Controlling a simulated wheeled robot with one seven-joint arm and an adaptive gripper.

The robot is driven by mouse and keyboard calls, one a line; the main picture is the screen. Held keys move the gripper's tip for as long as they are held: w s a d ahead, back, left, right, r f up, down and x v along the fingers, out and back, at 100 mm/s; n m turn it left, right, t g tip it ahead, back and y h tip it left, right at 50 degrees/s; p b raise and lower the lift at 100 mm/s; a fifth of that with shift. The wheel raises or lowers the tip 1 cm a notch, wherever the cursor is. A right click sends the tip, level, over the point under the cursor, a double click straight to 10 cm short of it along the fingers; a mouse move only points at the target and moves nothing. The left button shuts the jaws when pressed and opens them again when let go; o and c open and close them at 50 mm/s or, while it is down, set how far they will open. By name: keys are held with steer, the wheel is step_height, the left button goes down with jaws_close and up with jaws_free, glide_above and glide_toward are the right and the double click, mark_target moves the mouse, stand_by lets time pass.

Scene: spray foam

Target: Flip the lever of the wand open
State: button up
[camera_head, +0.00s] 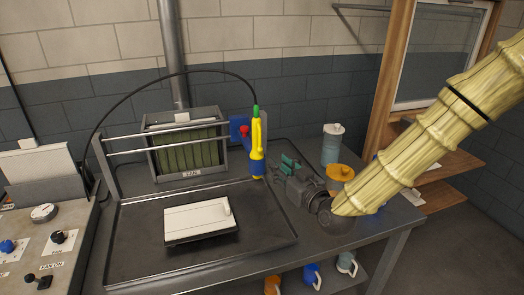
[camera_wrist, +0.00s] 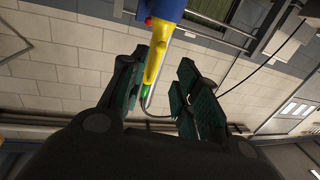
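The wand (camera_head: 257,150) hangs upright at the back right of the tray, with a long yellow part, a green top and blue at its lower end. A blue block (camera_head: 238,127) and a small red part (camera_head: 244,132) sit beside it. I cannot tell clearly which part is the lever. My gripper (camera_head: 290,163) is to the right of the wand and lower, apart from it in the head view. In the wrist view my gripper (camera_wrist: 162,92) has its green-padded fingers spread. The wand (camera_wrist: 155,58) shows between and beyond them; nothing is held.
A grey tray (camera_head: 130,255) covers much of the table and bears a white-topped box (camera_head: 200,218). A fan unit (camera_head: 187,145) stands behind. A black hose (camera_head: 170,75) arches to the wand. A bottle (camera_head: 332,145) and orange-lidded container (camera_head: 340,172) stand close to my arm.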

mark_target(259, 137)
steer(key=p+x, duration=0.3)
steer(key=x, duration=0.8)
steer(key=shift+r, duration=0.4)
steer(key=shift+s, duration=0.1)
jaws_close()
